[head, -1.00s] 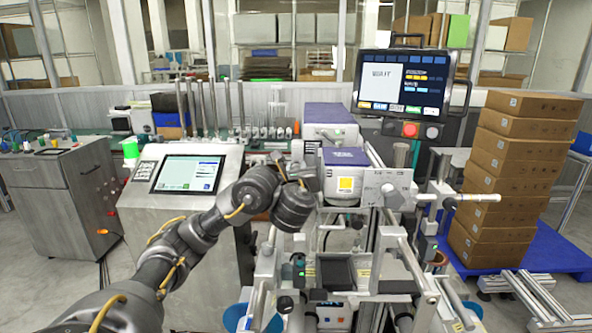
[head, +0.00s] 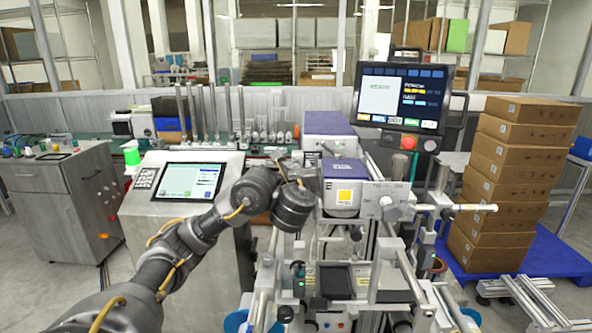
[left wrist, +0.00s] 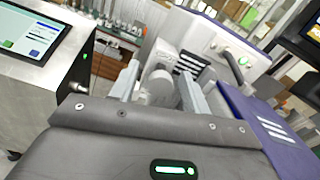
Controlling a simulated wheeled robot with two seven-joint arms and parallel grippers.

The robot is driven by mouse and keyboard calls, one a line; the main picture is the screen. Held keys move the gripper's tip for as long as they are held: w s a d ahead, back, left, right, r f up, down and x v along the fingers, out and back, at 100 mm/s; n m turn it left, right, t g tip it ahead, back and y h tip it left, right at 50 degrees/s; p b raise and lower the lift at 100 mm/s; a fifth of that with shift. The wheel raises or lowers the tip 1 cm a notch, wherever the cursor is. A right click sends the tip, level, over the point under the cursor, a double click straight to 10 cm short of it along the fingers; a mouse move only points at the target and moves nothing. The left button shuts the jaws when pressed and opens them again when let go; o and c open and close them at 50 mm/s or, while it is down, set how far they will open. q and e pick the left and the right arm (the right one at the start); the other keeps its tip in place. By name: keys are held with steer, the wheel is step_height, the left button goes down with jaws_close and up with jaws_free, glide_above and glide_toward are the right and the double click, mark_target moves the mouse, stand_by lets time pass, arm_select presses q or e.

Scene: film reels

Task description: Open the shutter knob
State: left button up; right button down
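A round pale-grey knob (left wrist: 158,88) shows in the left wrist view, between the two fingers of my left gripper (left wrist: 159,72). The fingers are spread apart on either side of it; I see no clear contact. In the head view my dark left wrist hides most of that gripper beside the purple-topped white machine head (head: 343,197). Another round knob (head: 388,207) sits on the pale front plate of the machine, right of a yellow label. I cannot tell from labels which knob is the shutter knob. My right gripper is not in view.
A control console with a screen (head: 188,181) stands left of my wrist. A second monitor (head: 402,97) hangs at upper right. A white-ended rod (head: 470,208) juts out to the right. Stacked brown boxes (head: 510,185) stand on a blue pallet. Rails and frames crowd the front.

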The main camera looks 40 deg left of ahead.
arm_select(q)
steer(key=shift+s+d, duration=0.2)
steer(key=p+v, duration=0.2)
steer(key=v, duration=0.8)
steer(key=shift+s, duration=0.15)
